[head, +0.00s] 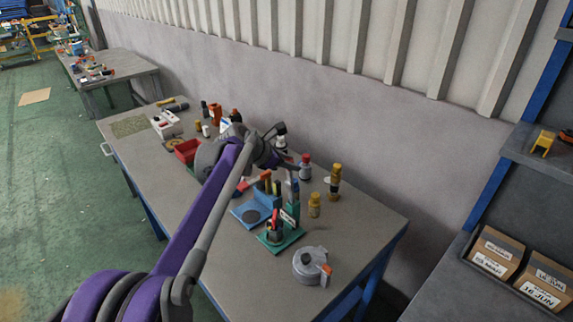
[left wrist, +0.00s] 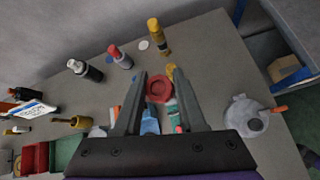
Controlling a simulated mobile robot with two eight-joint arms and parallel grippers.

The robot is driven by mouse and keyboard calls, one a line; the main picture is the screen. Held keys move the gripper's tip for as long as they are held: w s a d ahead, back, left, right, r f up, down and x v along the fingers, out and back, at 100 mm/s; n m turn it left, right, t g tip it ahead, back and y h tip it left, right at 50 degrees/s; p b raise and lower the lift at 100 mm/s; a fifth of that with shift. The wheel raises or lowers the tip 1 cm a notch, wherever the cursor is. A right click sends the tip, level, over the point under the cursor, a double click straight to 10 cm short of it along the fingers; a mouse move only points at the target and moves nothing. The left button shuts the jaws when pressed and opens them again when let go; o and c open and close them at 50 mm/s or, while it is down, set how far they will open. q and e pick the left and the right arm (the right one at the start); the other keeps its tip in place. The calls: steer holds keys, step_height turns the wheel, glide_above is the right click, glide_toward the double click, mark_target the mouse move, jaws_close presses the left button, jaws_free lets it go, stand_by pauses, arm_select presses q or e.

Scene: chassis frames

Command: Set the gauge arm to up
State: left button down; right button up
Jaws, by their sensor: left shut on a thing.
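A green stand (head: 281,240) with an upright post and a small white label stands on the bench; I take it for the gauge, but its arm is hard to make out behind my gripper. My left gripper (head: 293,190) reaches over it from the left. In the left wrist view its two fingers (left wrist: 160,82) close on a red round piece (left wrist: 159,90), which looks like a knob; what it joins is hidden under the fingers. Parts of a blue base (left wrist: 149,123) show below it. My right gripper is not in view.
A blue fixture (head: 246,214) stands beside the green one. A grey round device (head: 308,266) with an orange lever is near the front right. Yellow bottles (head: 314,206) and a red-capped bottle (head: 305,168) stand behind. Bare bench lies at the front.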

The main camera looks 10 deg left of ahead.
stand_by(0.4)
arm_select(q)
steer(key=c, duration=0.5)
jaws_free()
steer(key=shift+w+f, duration=0.1)
steer(key=shift+w, duration=0.05)
steer(key=shift+c, duration=0.2)
steer(key=v, duration=1.1)
steer(key=shift+b, duration=0.3)
